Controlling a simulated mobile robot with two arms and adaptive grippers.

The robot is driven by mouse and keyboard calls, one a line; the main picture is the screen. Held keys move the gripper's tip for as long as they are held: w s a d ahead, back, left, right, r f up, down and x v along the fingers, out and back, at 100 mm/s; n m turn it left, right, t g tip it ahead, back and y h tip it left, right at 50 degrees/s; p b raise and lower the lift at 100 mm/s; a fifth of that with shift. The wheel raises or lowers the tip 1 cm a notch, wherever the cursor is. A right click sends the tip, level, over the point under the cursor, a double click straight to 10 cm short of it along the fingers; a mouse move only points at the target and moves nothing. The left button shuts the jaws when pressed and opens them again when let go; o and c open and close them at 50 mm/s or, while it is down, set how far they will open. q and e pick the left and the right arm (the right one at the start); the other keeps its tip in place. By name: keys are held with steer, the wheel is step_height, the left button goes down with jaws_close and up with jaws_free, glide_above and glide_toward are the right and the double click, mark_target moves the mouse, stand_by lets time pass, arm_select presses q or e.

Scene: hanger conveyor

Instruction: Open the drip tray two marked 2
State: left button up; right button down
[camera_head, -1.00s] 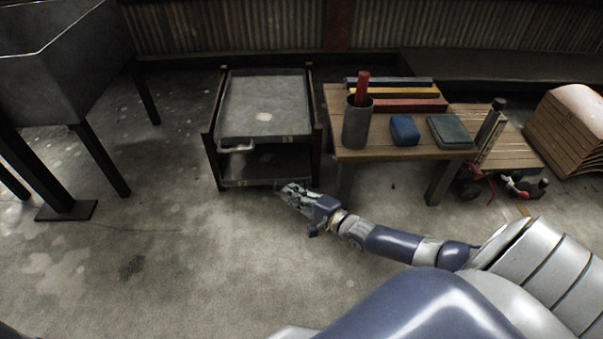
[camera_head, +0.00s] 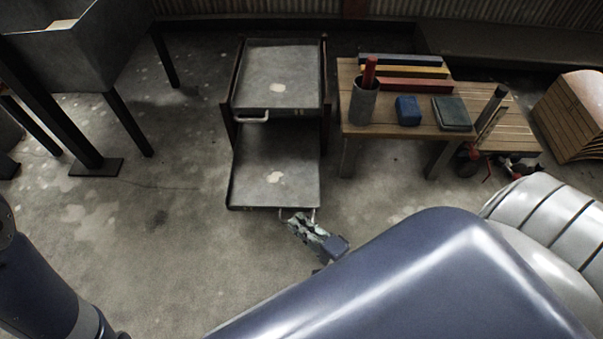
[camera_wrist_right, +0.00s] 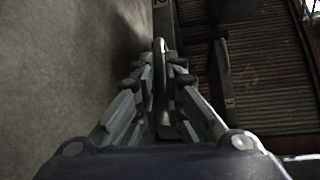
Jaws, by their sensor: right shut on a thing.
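The lower drip tray (camera_head: 275,165) of the rack stands well out toward me in the head view, an empty grey tray with a pale patch. Its number cannot be read. My right gripper (camera_head: 297,219) is at the tray's front edge, shut on its handle (camera_head: 313,214). In the right wrist view the jaws (camera_wrist_right: 162,85) close around the upright-looking handle bar (camera_wrist_right: 159,55). The upper tray (camera_head: 278,80), with its own handle (camera_head: 252,119), sits inside the rack. My left arm shows at the lower left, its gripper out of view.
The dark rack (camera_head: 325,75) stands left of a wooden table (camera_head: 403,131) with a grey cup (camera_head: 363,102), a blue block (camera_head: 407,110) and coloured bars. A grey tank on legs (camera_head: 75,60) is at the upper left. Floor in front is clear.

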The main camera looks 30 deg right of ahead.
steer(key=shift+s+a, duration=0.2)
steer(key=shift+s, duration=0.15)
steer(key=c, duration=1.7)
jaws_free()
